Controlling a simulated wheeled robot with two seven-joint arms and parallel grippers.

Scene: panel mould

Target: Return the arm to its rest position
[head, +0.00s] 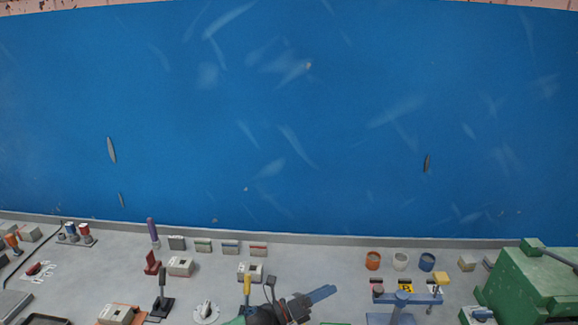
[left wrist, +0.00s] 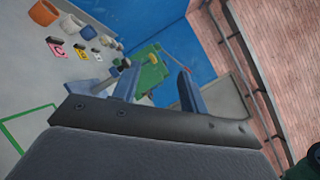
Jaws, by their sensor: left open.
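My left gripper (head: 318,296) shows at the bottom middle of the head view, above the grey panel (head: 330,262), with a blue finger pointing right. In the left wrist view, its two blue fingers stand apart with nothing between them, so the left gripper (left wrist: 158,82) is open and empty. Most of my left arm is outside the head view. My right gripper shows in neither view.
A yellow-handled lever (head: 247,284) stands close left of my gripper. To the right are a blue stand (head: 403,300), orange, white and blue rings (head: 400,262), and a green box (head: 530,285). A scuffed blue wall (head: 300,120) rises behind the panel.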

